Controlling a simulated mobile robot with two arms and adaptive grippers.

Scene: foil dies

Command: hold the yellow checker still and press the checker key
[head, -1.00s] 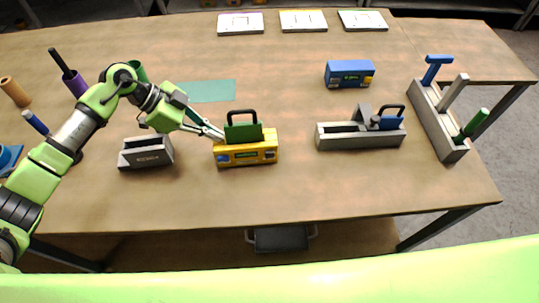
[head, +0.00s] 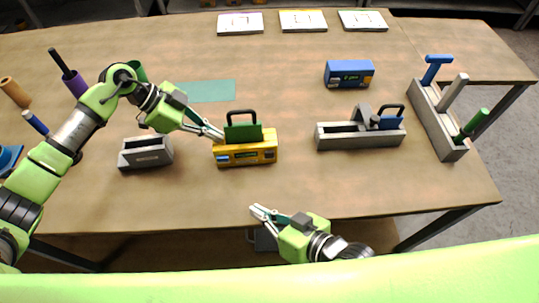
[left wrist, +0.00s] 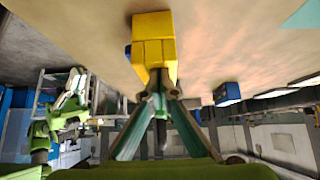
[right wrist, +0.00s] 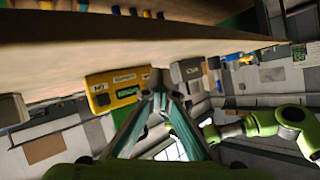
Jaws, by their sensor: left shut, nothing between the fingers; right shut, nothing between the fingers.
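The yellow checker (head: 245,153) stands on the table near its front edge, with a green block with a black handle (head: 242,127) upright in its top. Its front has a small display (right wrist: 127,93) and labelled parts; I cannot tell which is the key. My left gripper (head: 220,135) is shut with its tips at the checker's left end; it appears to touch it, and the yellow body also shows beyond the tips in the left wrist view (left wrist: 153,45). My right gripper (head: 256,211) is shut and empty, apart from the checker, in front of it by the table's front edge.
A grey slotted block (head: 146,153) is left of the checker. A grey fixture (head: 345,137) with a blue handled piece stands to the right. A blue box (head: 349,73) and a rack of handled tools (head: 437,124) are farther right. Bare table lies between.

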